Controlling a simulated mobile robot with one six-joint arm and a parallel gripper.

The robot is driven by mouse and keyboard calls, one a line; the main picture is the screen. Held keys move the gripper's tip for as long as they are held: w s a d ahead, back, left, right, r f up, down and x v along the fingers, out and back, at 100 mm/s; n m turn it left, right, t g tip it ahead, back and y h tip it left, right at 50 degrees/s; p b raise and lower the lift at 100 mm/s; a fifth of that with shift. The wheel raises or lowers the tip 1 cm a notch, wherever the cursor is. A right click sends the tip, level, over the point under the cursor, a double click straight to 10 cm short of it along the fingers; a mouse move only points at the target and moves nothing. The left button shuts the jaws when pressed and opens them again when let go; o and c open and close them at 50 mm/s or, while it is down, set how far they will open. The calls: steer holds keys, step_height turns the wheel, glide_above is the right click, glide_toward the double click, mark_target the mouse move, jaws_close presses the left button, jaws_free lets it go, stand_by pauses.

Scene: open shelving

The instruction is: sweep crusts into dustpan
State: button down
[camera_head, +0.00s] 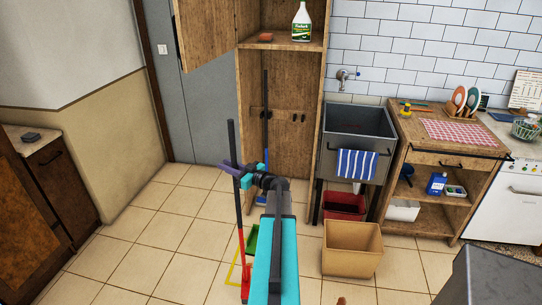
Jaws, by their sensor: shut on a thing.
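My gripper (236,172) is shut on the upright handle of a broom (236,205). The handle is black above and red lower down, and its foot reaches the floor near my arm. A green dustpan (251,238) lies on the floor just right of the broom, partly hidden by my arm. A small brown piece (341,301) shows at the bottom edge, cut off by the frame; I cannot tell if it is a crust. No other crusts can be made out.
A yellow floor outline (233,273) lies by the broom. An open wooden cupboard (247,125) stands behind. A cardboard box (351,262), a red crate (345,204) and a sink (356,125) are to the right. Tiled floor at left is clear.

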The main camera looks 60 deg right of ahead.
steer(key=s+d+m+g+h+p, duration=0.1)
steer(key=s+d+m+h, duration=0.2)
steer(key=s+d, duration=0.9)
steer(key=shift+s+d+r+h, duration=0.35)
steer(key=shift+d+h, duration=0.55)
steer(key=shift+d, duration=0.3)
steer(key=shift+f, duration=0.25)
step_height(320, 180, down, 5)
steer(key=b, duration=0.4)
steer(key=shift+w+a+b, duration=1.1)
steer(key=shift+w+b, duration=0.65)
steer(key=shift+w, duration=2.5)
step_height(320, 180, up, 5)
steer(key=p, duration=0.5)
steer(key=shift+r, duration=0.2)
